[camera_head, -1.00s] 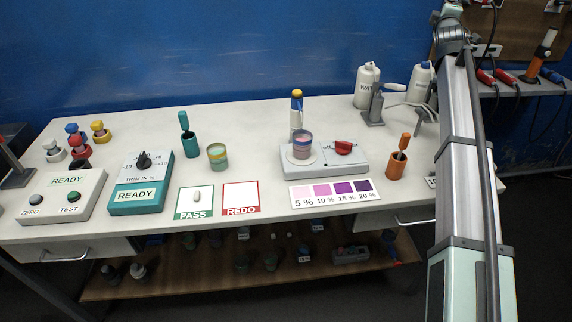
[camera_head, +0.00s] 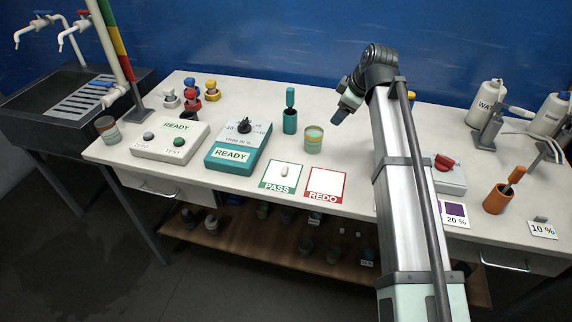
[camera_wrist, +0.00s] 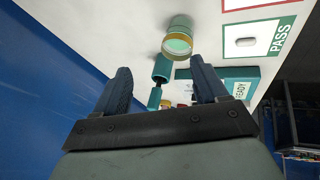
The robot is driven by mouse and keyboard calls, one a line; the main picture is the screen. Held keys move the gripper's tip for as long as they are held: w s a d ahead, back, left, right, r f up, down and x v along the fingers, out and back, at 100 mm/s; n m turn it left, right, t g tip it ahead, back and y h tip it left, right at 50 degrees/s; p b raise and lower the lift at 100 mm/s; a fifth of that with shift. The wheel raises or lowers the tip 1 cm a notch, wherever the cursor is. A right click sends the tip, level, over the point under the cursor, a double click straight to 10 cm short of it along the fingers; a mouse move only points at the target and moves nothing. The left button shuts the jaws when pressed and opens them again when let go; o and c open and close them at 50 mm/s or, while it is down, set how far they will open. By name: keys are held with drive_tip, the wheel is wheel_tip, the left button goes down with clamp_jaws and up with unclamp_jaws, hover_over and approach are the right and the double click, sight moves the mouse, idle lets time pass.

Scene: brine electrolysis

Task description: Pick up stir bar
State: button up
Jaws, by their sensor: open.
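The stir bar (camera_head: 284,171) is a small white capsule lying on the green-bordered PASS card (camera_head: 269,185), near the table's front edge. In the wrist view the stir bar (camera_wrist: 245,42) shows at the upper right on that card. My gripper (camera_head: 341,113) is above the table, behind and to the right of the stir bar and well apart from it. In the wrist view my gripper (camera_wrist: 160,72) has its two dark fingers spread with nothing held between them.
A jar with bands (camera_head: 313,139) and a teal holder (camera_head: 290,121) stand behind the cards. The red-bordered REDO card (camera_head: 326,186) is right of PASS. The teal trim box (camera_head: 236,150) is left. My arm hides most of the stirrer. An orange holder (camera_head: 495,199) stands right.

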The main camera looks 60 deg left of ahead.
drive_tip(key=s+d+f+n+g+h, duration=0.2)
drive_tip(key=s+f+g, duration=0.1)
drive_tip(key=s, duration=1)
approach(283, 169)
drive_tip(key=shift+x, duration=4)
drive_tip(key=shift+w, duration=0.1)
drive_tip(key=shift+c, duration=0.4)
drive_tip(key=c, duration=1)
drive_tip(key=shift+c, duration=0.2)
drive_tip(key=shift+r, duration=0.1)
wheel_tip(283, 169, up, 10)
